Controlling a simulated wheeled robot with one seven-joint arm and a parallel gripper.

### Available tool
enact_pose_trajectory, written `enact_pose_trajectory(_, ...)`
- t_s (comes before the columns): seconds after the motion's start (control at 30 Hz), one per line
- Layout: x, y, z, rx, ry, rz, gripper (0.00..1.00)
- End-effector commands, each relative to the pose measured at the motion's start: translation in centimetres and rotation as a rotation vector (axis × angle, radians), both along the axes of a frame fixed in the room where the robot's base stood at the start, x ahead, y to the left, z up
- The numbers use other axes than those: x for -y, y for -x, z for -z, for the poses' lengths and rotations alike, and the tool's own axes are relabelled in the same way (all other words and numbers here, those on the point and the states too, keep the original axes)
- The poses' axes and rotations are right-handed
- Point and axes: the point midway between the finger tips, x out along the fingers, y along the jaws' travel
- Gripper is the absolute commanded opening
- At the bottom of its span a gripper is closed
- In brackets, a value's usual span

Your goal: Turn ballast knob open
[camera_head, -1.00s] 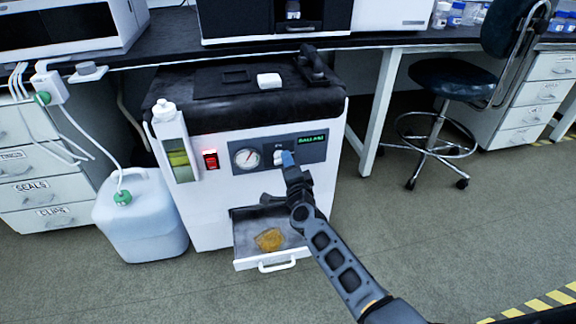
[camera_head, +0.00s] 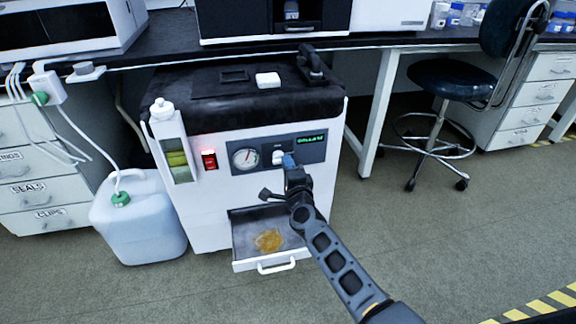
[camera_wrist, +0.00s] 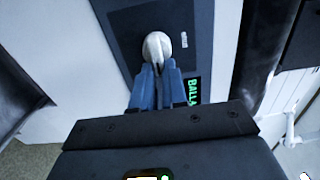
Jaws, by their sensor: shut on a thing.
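The ballast knob (camera_wrist: 157,47) is a white knob on the dark control panel of the pump unit, beside a green lit label (camera_wrist: 194,91) that reads "BALLA…" in the wrist view. In the head view the knob (camera_head: 278,157) shows just left of my fingertips. My gripper (camera_head: 288,160) reaches the panel from the lower right. In the wrist view its blue fingers (camera_wrist: 156,82) are shut on the knob's near part. The part of the knob between the fingertips is hidden.
A pressure gauge (camera_head: 245,158) and a lit red switch (camera_head: 209,159) are left of the knob. An open drip tray (camera_head: 239,254) with a yellow-brown puddle juts out below. A white jug (camera_head: 139,232) stands left, a stool (camera_head: 443,100) right. The floor in front is clear.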

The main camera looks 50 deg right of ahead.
Motion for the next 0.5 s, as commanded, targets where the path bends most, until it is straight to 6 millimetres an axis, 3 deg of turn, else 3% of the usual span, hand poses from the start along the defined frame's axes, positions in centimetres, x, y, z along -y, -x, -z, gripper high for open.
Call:
enact_pose_trajectory(0.3,0.01,-0.02,0.07,-0.001,-0.001,0.000,0.38)
enact_pose_trajectory(0.5,-0.01,-0.02,0.02,-0.001,-0.001,-0.001,0.38)
